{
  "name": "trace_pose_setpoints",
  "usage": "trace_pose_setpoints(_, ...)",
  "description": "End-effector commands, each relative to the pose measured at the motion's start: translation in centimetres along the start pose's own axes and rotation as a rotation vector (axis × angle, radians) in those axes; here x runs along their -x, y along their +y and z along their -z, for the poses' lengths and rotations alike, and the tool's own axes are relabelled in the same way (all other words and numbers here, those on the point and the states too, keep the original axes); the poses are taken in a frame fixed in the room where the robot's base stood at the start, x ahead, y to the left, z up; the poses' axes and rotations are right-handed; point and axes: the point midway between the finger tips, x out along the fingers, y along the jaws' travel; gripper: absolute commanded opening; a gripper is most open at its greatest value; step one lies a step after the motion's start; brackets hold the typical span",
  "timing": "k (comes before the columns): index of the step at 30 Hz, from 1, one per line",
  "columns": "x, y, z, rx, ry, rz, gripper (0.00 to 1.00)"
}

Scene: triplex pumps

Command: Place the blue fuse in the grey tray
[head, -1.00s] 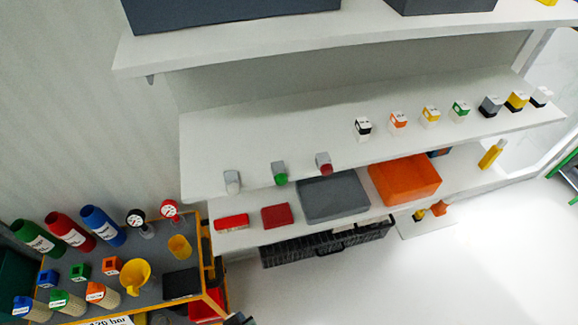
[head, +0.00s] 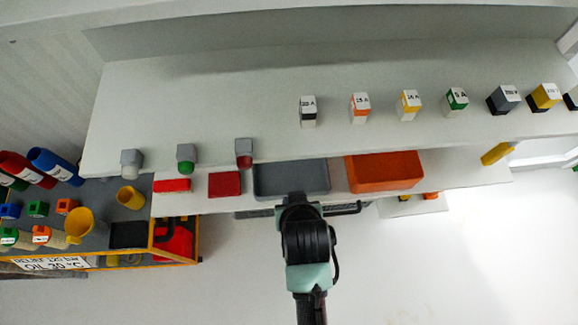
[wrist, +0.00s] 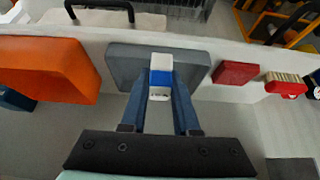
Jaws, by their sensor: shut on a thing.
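The blue fuse (wrist: 161,78), white with a blue band, is between the two fingers of my gripper (wrist: 161,88) in the wrist view. The gripper is shut on it. The grey tray (wrist: 122,62) lies behind the fuse in that view; I cannot tell the gap between them. In the head view the grey tray (head: 290,178) sits on the lower shelf, and my gripper (head: 296,197) is at its front edge. The fuse is hidden there by my arm.
The orange tray (head: 384,171) and a dark red box (head: 225,184) flank the grey tray. The upper shelf (head: 270,135) overhangs the tray's rear and carries several fuses and small capped blocks. A cart (head: 100,215) with bottles stands at left. The floor in front is clear.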

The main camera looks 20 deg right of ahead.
Motion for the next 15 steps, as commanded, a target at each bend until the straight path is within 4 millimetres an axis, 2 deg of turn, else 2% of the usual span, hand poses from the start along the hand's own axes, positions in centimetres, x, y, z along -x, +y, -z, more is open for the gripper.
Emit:
trace_pose_setpoints(3,-2.7,0.0,1.9,0.000,0.003,0.000,0.00)
trace_pose_setpoints(7,-5.2,0.0,3.4,0.000,0.002,0.000,0.00)
trace_pose_setpoints(10,-6.5,0.0,4.2,0.001,0.002,0.000,0.00)
trace_pose_setpoints(15,-7.5,0.0,4.8,0.001,0.001,0.000,0.00)
